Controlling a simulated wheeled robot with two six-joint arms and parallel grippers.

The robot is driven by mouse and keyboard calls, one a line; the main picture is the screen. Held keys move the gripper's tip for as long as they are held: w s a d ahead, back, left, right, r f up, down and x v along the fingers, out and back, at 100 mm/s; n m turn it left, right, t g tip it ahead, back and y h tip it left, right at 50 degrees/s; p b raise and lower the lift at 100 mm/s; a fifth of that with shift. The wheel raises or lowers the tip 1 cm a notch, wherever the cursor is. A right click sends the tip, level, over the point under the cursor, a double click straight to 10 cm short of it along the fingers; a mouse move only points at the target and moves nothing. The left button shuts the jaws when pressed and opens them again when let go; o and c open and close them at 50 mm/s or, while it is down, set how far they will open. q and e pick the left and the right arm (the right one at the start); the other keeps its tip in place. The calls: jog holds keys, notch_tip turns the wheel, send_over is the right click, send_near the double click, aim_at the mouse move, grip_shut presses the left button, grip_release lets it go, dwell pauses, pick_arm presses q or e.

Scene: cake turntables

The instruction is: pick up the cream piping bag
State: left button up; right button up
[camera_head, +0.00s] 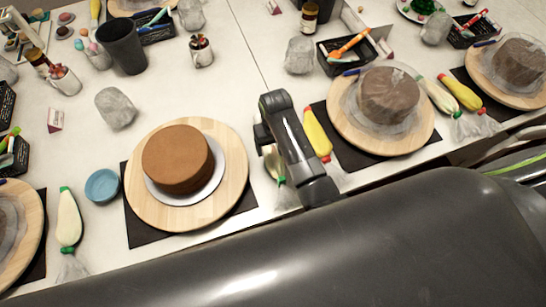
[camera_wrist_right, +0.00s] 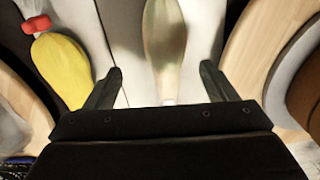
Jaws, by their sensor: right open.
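A cream piping bag (camera_head: 274,163) lies on the table between two cake turntables, partly hidden by my right arm in the head view. In the right wrist view the cream bag (camera_wrist_right: 165,38) runs lengthwise between the fingers, its narrow end near the gripper body. My right gripper (camera_wrist_right: 160,70) is open, one finger on each side of the bag, with gaps to both. I cannot tell its height above the bag. In the head view the right gripper (camera_head: 266,142) is over the bag, its fingertips hard to see. My left gripper is not in view.
A yellow piping bag (camera_head: 318,134) lies close beside the right gripper. Turntables with a brown cake (camera_head: 178,158) and a covered cake (camera_head: 389,95) stand either side.

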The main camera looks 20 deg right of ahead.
aim_at(273, 155)
jog(key=shift+a+f+p, duration=0.2)
jog(key=shift+f, duration=0.95)
jog(key=shift+a+f+p, duration=0.15)
jog(key=shift+f+p, duration=0.05)
jog(key=shift+f, duration=1.7)
jog(key=c, duration=0.7)
